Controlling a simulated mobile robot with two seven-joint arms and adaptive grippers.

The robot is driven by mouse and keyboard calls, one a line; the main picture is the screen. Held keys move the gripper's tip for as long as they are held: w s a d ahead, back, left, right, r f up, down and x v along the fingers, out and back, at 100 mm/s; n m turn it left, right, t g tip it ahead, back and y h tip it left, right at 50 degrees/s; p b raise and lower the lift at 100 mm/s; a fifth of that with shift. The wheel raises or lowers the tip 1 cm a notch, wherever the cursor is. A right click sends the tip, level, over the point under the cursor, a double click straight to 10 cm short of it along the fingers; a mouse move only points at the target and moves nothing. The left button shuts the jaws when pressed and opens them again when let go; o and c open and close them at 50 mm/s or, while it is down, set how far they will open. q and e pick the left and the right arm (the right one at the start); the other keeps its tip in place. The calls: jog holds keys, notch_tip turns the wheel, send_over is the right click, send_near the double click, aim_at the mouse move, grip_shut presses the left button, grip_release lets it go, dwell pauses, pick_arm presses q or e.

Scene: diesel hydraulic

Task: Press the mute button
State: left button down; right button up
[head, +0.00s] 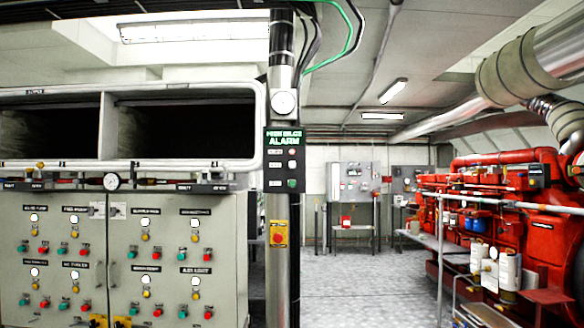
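A dark alarm panel (284,160) with a green-lit "ALARM" sign at its top is fixed to the metal column just left of the picture's middle. It has three small round controls stacked on its right side. The top one (292,152) looks reddish, the middle one (292,165) pale, and the bottom one (292,183) green. Each has a small white label to its left. The labels are too small to read, so I cannot tell which control is mute. Neither of my grippers shows in the head view.
A yellow box with a red button (278,234) sits lower on the column. A grey-green cabinet (70,258) with many coloured buttons fills the lower left. A red engine (550,235) with a rail stands at right. Metal floor (350,290) is clear between column and engine.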

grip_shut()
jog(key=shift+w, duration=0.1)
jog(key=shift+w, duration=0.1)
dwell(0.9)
